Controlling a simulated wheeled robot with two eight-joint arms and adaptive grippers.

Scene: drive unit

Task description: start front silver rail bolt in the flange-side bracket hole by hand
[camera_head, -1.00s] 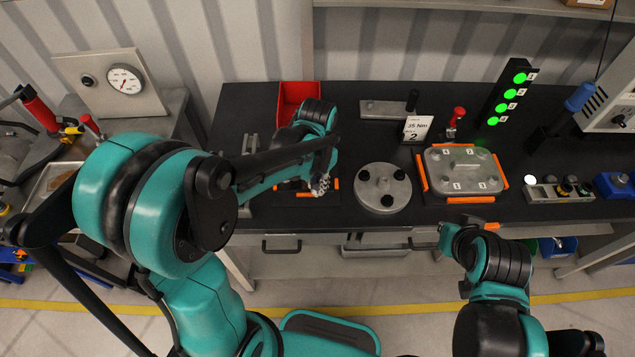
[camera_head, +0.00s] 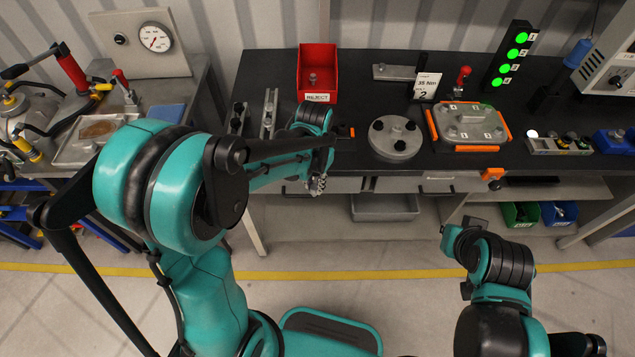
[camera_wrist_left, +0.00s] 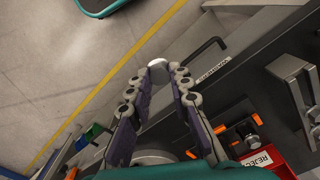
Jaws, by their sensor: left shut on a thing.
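My left gripper (camera_head: 317,186) is in front of the bench's front edge, beyond the bench top. In the left wrist view its fingers (camera_wrist_left: 158,72) close on a small pale silver rounded piece (camera_wrist_left: 157,63), which looks like the silver rail bolt; most of it is hidden between the fingertips. Two narrow metal brackets, one (camera_head: 238,119) and another (camera_head: 269,114), stand on the bench left of the red bin. A metal block (camera_wrist_left: 291,68) shows at the right of the left wrist view. Which hole is the flange-side one cannot be told. My right arm's end (camera_head: 449,236) is low at right, its fingers unclear.
A red reject bin (camera_head: 318,62) holds a small part. A round flange plate (camera_head: 394,137) and an orange-cornered cover plate (camera_head: 470,124) lie on the dark bench. Open floor lies before the bench.

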